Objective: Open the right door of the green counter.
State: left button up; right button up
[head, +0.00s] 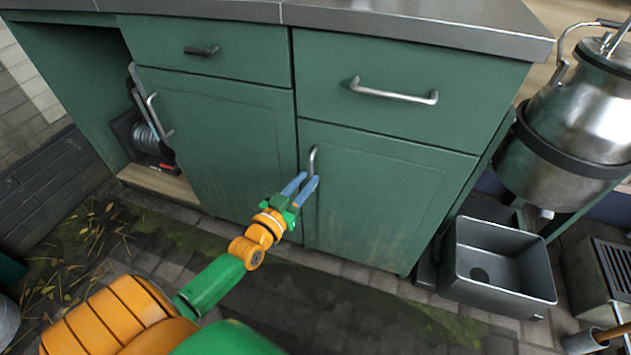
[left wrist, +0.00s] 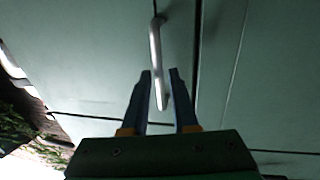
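The green counter (head: 410,92) has a right door (head: 390,195) that is shut flush below the right drawer. Its upright metal handle (head: 313,158) sits near the door's left edge. My left gripper (head: 302,183) is at this handle, fingers pointing up at it. In the left wrist view the blue fingers (left wrist: 160,72) are apart, with the handle (left wrist: 156,50) running down between them. A gap shows between the handle and the right finger; whether the left finger touches it I cannot tell. My right gripper is not in view.
The left door (head: 220,150) is shut beside the right one, and a drawer with a metal handle (head: 394,92) is above. A grey basin (head: 497,268) stands on the floor at the right, below a steel churn (head: 572,120). The floor before the right door looks clear.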

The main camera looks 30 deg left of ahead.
pick_arm(q)
jog(key=shift+w+b, duration=0.3)
jog(key=shift+w, duration=0.95)
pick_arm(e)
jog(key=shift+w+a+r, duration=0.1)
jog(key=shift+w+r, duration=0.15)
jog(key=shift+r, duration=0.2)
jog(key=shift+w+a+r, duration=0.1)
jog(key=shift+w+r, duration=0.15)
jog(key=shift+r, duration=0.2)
pick_arm(q)
grip_shut()
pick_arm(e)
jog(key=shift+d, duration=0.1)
